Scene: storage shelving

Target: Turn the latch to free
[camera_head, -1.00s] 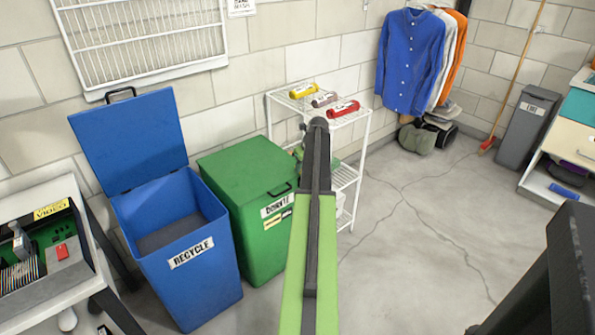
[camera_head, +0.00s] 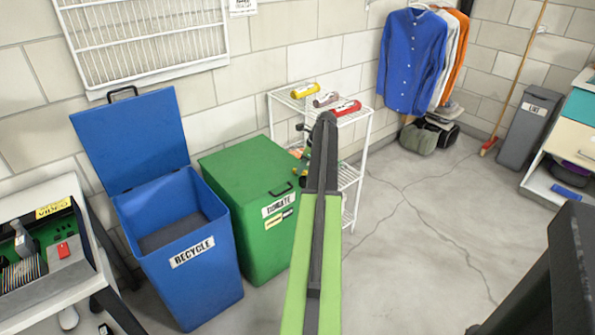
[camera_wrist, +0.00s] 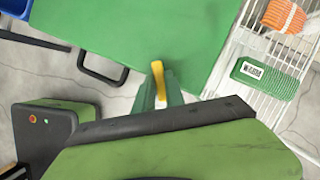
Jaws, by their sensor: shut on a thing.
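A green lidded bin (camera_head: 250,205) stands in the middle of the head view, with a black handle on its lid. In the wrist view its lid (camera_wrist: 135,30) fills the upper middle. A small yellow piece (camera_wrist: 157,72), which looks like the latch, stands at the lid's front edge. My gripper (camera_wrist: 158,92) is at this edge, right of the black handle (camera_wrist: 100,68), with its green fingers shut around the yellow piece. In the head view my arm hides most of the gripper. I cannot tell how far the latch is turned.
A blue open bin (camera_head: 185,245) stands left of the green one. A white wire shelf (camera_head: 352,175) with several rolled items is close on the right. A white desk (camera_head: 45,265) is at far left. The floor (camera_head: 420,240) at right is clear.

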